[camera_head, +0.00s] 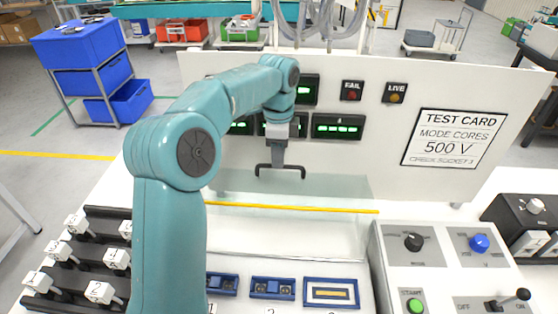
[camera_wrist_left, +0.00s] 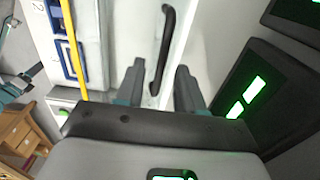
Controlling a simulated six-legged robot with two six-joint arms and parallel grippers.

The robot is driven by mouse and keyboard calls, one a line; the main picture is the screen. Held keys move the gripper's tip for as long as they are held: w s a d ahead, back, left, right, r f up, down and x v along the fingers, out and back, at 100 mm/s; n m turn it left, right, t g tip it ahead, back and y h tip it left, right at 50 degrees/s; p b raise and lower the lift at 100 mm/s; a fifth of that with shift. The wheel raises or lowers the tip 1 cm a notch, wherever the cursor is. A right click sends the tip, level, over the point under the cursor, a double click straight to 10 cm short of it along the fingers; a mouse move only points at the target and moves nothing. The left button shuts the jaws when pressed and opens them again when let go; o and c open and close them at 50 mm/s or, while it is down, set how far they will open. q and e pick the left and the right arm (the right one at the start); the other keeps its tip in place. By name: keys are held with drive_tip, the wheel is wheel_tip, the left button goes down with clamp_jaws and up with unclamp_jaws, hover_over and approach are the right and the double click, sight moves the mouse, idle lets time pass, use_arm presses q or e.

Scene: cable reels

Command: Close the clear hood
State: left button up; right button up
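The clear hood (camera_head: 320,187) is a see-through panel in front of the white upright panel, and its exact tilt is hard to make out. A black bar handle (camera_head: 294,167) shows at the hood, just below my left gripper (camera_head: 279,153). In the left wrist view the handle (camera_wrist_left: 167,35) runs between the two fingertips (camera_wrist_left: 159,72). The fingers are apart, with gaps beside the handle, so the gripper is open and not clamped on it. My left arm hides part of the bench and panel. My right gripper is not in view.
Blue-framed sockets (camera_head: 272,288) line the front. A control box (camera_head: 440,260) with knobs stands right, and a black rack (camera_head: 60,275) with white plugs left. Green displays (camera_head: 338,126) sit behind the gripper.

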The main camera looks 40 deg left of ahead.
use_arm(q)
drive_tip(key=shift+s+a+f, duration=0.3)
drive_tip(key=shift+f, duration=0.25)
drive_tip(key=shift+w+d+f, duration=0.5)
drive_tip(key=shift+w+f, duration=0.05)
drive_tip(key=shift+w, duration=0.15)
drive_tip(key=shift+w+d, duration=0.15)
drive_tip(key=shift+w, duration=0.15)
drive_tip(key=shift+s+a, duration=0.4)
drive_tip(key=shift+s, duration=0.2)
drive_tip(key=shift+c, duration=0.6)
drive_tip(key=shift+s+a+r, duration=0.1)
drive_tip(key=shift+s+a, duration=0.05)
drive_tip(key=shift+s, duration=0.1)
drive_tip(key=c, duration=0.5)
drive_tip(key=shift+w+d, duration=0.3)
drive_tip(key=shift+w, duration=0.15)
clamp_jaws()
drive_tip(key=shift+s, duration=0.15)
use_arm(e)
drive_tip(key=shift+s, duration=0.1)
use_arm(q)
drive_tip(key=shift+d, duration=0.1)
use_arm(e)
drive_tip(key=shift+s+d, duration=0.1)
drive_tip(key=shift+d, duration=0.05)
